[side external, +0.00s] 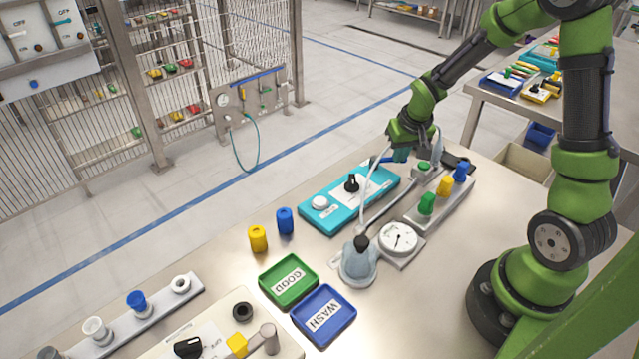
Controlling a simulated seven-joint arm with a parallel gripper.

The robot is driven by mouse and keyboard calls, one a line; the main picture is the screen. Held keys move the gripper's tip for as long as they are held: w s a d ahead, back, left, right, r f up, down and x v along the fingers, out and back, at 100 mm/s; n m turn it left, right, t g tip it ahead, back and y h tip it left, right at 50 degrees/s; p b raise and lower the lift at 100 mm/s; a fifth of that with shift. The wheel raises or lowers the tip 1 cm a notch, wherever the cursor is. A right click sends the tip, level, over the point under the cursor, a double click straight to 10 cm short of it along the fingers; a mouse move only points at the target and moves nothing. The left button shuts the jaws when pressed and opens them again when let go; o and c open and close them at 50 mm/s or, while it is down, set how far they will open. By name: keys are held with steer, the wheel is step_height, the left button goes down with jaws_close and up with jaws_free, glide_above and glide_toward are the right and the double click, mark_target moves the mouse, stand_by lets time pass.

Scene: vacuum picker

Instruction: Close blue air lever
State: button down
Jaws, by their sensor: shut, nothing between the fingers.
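My gripper (402,153) is at the end of the green arm, low over the back of the table. It is shut and holds nothing that I can see. A blue lever (381,160) shows just left of the fingertips, at the far end of the teal panel (327,217). The gripper partly hides the lever and its mount, so I cannot tell whether they touch or how far the lever is turned. The teal panel also carries a black knob (352,183) and a white button (319,203).
Right of the gripper a grey block carries green, yellow and blue (461,172) pegs. A dial gauge (398,238) and a suction cup (358,262) with a hose stand in front. Green (289,304) and blue (349,335) trays and loose yellow and blue caps lie nearer.

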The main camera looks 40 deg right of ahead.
steer(key=shift+w+d+n+y, duration=0.2)
steer(key=shift+w+d+n, duration=0.15)
steer(key=shift+n, duration=0.55)
steer(key=shift+w+d+n+y, duration=0.25)
steer(key=shift+d+n, duration=0.15)
steer(key=shift+n, duration=0.5)
steer(key=shift+w+d, duration=0.1)
steer(key=shift+w, duration=0.1)
steer(key=shift+w+d, duration=0.3)
steer(key=shift+d, duration=0.2)
steer(key=shift+f, duration=0.1)
steer(key=s, duration=0.2)
steer(key=s+a+r, duration=0.1)
steer(key=s, duration=0.1)
steer(key=v, duration=1)
steer(key=shift+w, duration=0.1)
